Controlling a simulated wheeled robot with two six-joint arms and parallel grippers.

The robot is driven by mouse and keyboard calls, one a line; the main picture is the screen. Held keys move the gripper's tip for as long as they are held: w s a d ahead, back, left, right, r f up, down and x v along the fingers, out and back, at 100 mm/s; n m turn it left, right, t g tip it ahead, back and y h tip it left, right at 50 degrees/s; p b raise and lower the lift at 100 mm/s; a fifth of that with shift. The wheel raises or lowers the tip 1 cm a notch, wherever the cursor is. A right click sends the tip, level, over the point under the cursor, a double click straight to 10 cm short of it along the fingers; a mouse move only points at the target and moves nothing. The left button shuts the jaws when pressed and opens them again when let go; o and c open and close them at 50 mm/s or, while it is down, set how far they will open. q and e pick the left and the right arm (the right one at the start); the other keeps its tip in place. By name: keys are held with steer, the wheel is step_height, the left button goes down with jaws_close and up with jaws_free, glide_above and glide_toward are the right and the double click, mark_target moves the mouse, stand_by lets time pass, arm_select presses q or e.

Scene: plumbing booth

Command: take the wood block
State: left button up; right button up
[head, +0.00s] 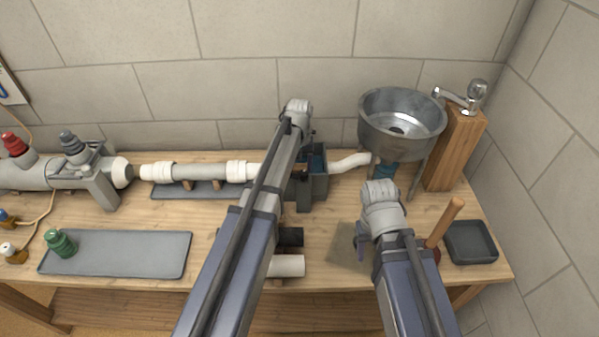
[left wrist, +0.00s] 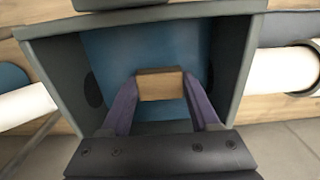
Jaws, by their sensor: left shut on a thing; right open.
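The wood block (left wrist: 160,86) is a small light-brown block in the left wrist view. My left gripper (left wrist: 160,80) is shut on it, with one purple finger on each side. Both are within the opening of a grey box (left wrist: 238,75) with a blue inside. In the head view the box (head: 319,186) stands at the back of the bench, partly behind my left arm. My left fingers and the block cannot be made out there. My right gripper (head: 361,240) is open over the bench's right part, mostly hidden by its own arm.
White pipes (head: 205,171) meet the box from both sides. A metal basin (head: 401,122) and a wooden post with a tap (head: 457,150) stand at back right. A plunger (head: 444,222) and dark tray (head: 470,242) are right of my right arm. A grey mat (head: 125,254) lies front left.

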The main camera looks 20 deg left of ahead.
mark_target(299, 166)
arm_select(q)
steer(key=shift+c, duration=0.4)
step_height(299, 166, up, 10)
steer(key=p, duration=1)
arm_select(e)
step_height(299, 166, up, 10)
